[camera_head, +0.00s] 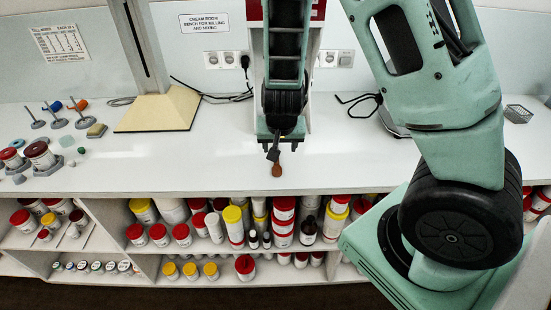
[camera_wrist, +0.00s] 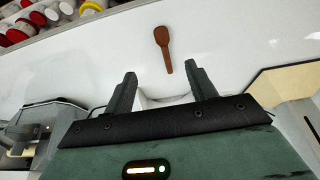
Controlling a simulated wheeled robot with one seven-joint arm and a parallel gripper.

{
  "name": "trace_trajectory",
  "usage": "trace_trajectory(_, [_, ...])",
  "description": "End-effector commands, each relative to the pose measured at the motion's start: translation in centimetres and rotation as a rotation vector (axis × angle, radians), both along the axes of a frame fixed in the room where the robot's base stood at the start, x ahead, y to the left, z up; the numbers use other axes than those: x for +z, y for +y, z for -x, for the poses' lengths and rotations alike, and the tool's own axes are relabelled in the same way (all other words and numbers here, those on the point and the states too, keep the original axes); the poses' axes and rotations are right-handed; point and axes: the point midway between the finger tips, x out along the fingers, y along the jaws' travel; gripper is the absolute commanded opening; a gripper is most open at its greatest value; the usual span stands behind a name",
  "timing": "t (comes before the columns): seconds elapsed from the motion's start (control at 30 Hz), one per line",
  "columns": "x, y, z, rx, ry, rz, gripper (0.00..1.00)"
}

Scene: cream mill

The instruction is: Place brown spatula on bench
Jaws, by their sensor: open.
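The brown spatula (camera_head: 277,169) lies on the white bench (camera_head: 215,150), close to its front edge. In the wrist view, the spatula (camera_wrist: 162,42) lies flat on the bench top (camera_wrist: 235,35), broad end away from my gripper. My gripper (camera_head: 274,147) is above the bench just behind the spatula. The wrist view shows my gripper (camera_wrist: 160,69) open, its two fingers apart. The handle's tip reaches to about between the fingertips, and neither finger appears to touch it. I cannot tell the gap in height.
Jars with red and yellow lids (camera_head: 282,215) fill the shelves below the bench front. Stands and red-lidded tubs (camera_head: 40,153) are at the left. The bench is clear either side of my gripper.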

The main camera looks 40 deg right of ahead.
Motion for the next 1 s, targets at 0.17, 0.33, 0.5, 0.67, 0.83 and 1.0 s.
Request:
trace_trajectory(0.17, [-3.4,-0.8,-0.9,-0.003,0.004,-0.003,0.56])
trace_trajectory(0.33, [-6.0,-1.4,-1.9,-0.001,0.005,-0.003,0.56])
trace_trajectory(0.5, [-8.2,-1.8,-2.8,0.001,0.003,-0.003,0.56])
trace_trajectory(0.67, [-9.3,-2.0,-3.2,0.003,0.002,-0.003,0.56])
trace_trajectory(0.83, [-9.9,-2.1,-3.3,0.003,0.003,-0.003,0.56])
trace_trajectory(1.0, [-11.4,-2.2,-3.8,0.0,0.004,-0.004,0.56])
